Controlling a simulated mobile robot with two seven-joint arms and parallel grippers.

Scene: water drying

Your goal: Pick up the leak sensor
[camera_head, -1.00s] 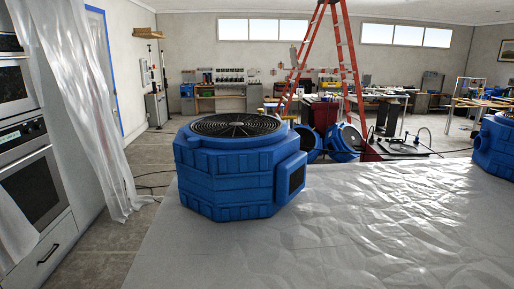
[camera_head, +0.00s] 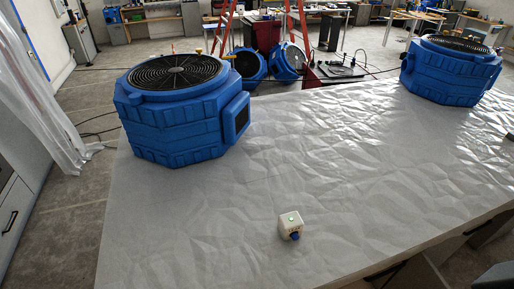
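A small white box with a dark blue knob-like part at its front, which looks like the leak sensor (camera_head: 290,224), sits on the plastic-covered table (camera_head: 215,235) near the front middle of the view. Nothing touches it and the sheet around it is clear. Neither of my grippers shows in the view.
A large blue air mover (camera_head: 175,112) stands on the table at the left, and another blue one (camera_head: 452,70) at the back right. A red ladder (camera_head: 301,30) and more blue fans (camera_head: 288,58) stand on the floor beyond. The table's middle is free.

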